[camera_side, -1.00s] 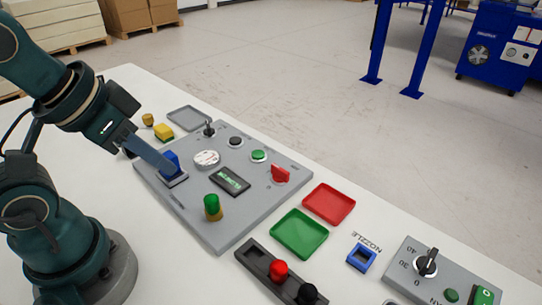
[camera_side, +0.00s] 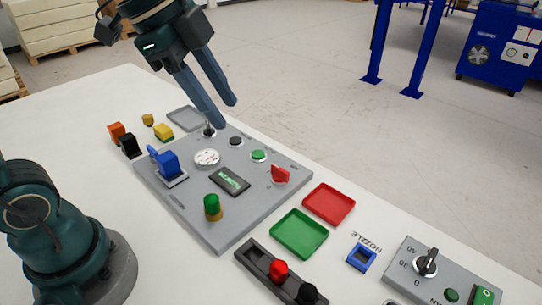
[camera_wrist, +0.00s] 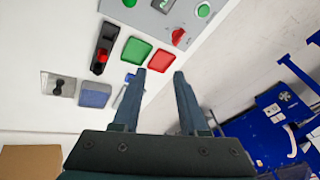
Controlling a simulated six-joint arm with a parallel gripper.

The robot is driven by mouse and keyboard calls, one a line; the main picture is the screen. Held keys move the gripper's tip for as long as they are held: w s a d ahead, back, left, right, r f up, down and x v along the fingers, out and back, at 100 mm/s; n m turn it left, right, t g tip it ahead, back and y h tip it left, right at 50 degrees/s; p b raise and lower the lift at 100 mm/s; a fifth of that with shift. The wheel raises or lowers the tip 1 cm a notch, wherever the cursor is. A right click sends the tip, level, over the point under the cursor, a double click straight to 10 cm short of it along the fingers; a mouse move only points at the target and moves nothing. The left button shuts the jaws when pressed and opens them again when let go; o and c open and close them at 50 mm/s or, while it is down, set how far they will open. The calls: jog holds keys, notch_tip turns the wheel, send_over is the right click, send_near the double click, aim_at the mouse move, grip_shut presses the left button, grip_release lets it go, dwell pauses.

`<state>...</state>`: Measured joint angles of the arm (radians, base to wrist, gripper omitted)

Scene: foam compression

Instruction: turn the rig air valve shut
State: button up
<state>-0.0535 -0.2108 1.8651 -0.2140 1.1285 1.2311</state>
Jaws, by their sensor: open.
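A blue valve-like fitting (camera_side: 168,164) with a small blue lever toward the upper left stands on the left end of the grey panel (camera_side: 215,236). A red pointed knob (camera_side: 280,174) stands at the panel's right side and also shows in the wrist view (camera_wrist: 178,37). I cannot read which one is labelled as the air valve. My gripper (camera_side: 226,113) is open and empty, its fingers pointing down near the panel's far edge by a black toggle switch (camera_side: 209,131). It is apart from the blue fitting. In the wrist view the fingers (camera_wrist: 160,73) are spread with nothing between them.
The panel also carries a green-topped knob (camera_side: 212,205), a display (camera_side: 230,181) and a round gauge (camera_side: 206,158). Red (camera_side: 329,204) and green (camera_side: 299,233) trays lie to the right. Orange (camera_side: 116,132) and yellow (camera_side: 163,131) blocks stand at left.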

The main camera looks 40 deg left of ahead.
jog(key=w+f+m+g+h, duration=0.1)
jog(key=w+f+m+g, duration=0.1)
jog(key=w+m, duration=0.35)
jog(key=g+h, duration=0.1)
send_over(280, 168)
jog(key=a, duration=0.2)
notch_tip(280, 168, down, 7)
jog(key=shift+g, duration=0.6)
jog(key=f, duration=0.4)
jog(key=shift+a+f, duration=0.2)
jog(key=shift+f, duration=0.2)
jog(key=shift+f+h, duration=0.3)
jog(key=shift+f, duration=0.1)
jog(key=shift+x, duration=2.4)
grip_shut()
